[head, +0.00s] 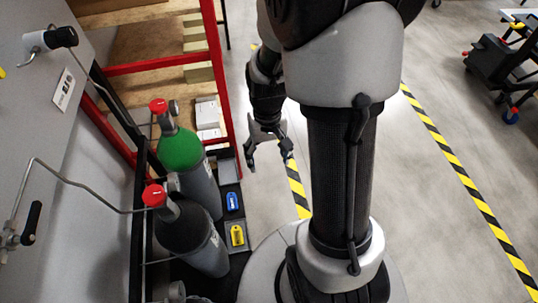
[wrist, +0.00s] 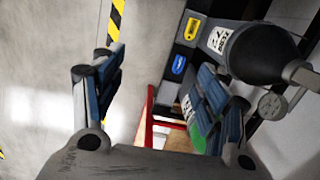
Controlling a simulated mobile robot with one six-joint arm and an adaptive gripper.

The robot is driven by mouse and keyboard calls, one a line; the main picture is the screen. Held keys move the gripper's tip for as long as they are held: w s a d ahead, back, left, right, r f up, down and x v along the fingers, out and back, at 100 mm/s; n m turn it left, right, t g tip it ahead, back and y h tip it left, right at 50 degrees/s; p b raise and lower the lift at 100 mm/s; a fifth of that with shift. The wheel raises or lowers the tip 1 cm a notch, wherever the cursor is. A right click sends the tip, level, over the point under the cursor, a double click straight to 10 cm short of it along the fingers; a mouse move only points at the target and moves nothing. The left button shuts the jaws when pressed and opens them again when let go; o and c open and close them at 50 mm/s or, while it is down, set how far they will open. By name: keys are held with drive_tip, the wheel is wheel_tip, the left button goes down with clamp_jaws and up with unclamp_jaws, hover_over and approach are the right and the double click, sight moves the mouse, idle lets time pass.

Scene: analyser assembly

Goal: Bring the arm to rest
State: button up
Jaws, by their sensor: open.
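My gripper (head: 268,160) hangs in front of my column in the head view, over the floor just right of the red rack. Its fingers are spread apart and nothing is between them. In the wrist view my gripper (wrist: 160,105) shows two blue-padded fingers, wide open and empty. My arm is bent, and its upper part is cut off by the top of the head view.
A green-shouldered cylinder (head: 180,150) and a dark-shouldered cylinder (head: 188,232) stand left of the gripper. Blue tag (head: 232,202) and yellow tag (head: 237,235) lie beside them. A red rack (head: 213,65) stands behind. Floor (head: 430,220) at right is clear; a black cart (head: 495,65) stands beyond.

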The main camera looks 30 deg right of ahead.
drive_tip(key=shift+w+d+r+n+t+h, duration=0.3)
drive_tip(key=shift+w+d+r+t, duration=0.05)
drive_tip(key=shift+w+r+t, duration=0.1)
idle(0.3)
drive_tip(key=s+a+r+n+t, duration=0.1)
drive_tip(key=s+a+r, duration=0.4)
drive_tip(key=r, duration=0.5)
drive_tip(key=s+a+r+n+t, duration=0.1)
drive_tip(key=s+a+r+t, duration=0.2)
drive_tip(key=s+a+r, duration=0.2)
wheel_tip(320, 180, up, 5)
drive_tip(key=shift+s+f+n+t, duration=0.1)
drive_tip(key=shift+s+n+t, duration=0.3)
drive_tip(key=shift+s, duration=0.75)
